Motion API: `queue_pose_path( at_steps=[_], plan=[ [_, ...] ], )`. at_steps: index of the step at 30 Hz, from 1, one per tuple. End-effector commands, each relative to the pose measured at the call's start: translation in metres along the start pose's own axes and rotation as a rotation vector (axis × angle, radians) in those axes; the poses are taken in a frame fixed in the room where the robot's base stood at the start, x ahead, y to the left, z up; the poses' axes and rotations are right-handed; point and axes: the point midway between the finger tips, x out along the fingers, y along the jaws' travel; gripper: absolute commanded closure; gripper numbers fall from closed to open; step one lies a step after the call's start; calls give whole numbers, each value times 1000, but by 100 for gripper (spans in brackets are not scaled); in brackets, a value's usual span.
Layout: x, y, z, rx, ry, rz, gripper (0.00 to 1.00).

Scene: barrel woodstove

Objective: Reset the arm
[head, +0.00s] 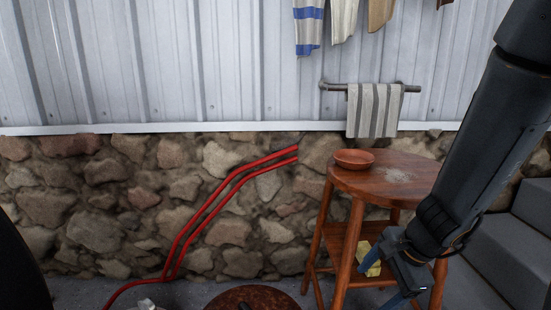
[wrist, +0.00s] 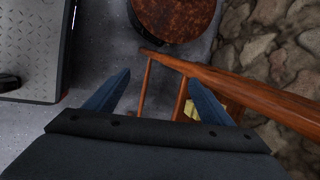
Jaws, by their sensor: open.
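My gripper (head: 402,299) hangs at the lower right of the head view, in front of the round wooden stool (head: 345,185). Its fingers point down and its tips are cut off by the lower edge. In the wrist view my gripper (wrist: 160,82) shows two blue fingers spread wide apart with nothing between them. The stool's wooden legs and rails (wrist: 240,92) show beyond the fingers. I cannot tell whether the gripper touches the stool.
A small brown bowl (head: 354,157) sits on the stool top. A yellow object (head: 369,262) lies on its lower shelf. A rusty round lid (head: 252,298) is at the bottom. Red tubes (head: 215,205) lean by the stone wall (head: 95,232). Grey steps (head: 490,262) stand at right.

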Motion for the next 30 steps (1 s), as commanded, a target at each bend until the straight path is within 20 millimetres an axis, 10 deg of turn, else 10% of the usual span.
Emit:
queue_pose_path(
  at_steps=[12,21,30],
  plan=[
    [-31,17,43,-1031,78,181,25],
    [-46,13,51,-1459,135,251,25],
    [-41,26,118,-1591,34,271,25]
  ],
)
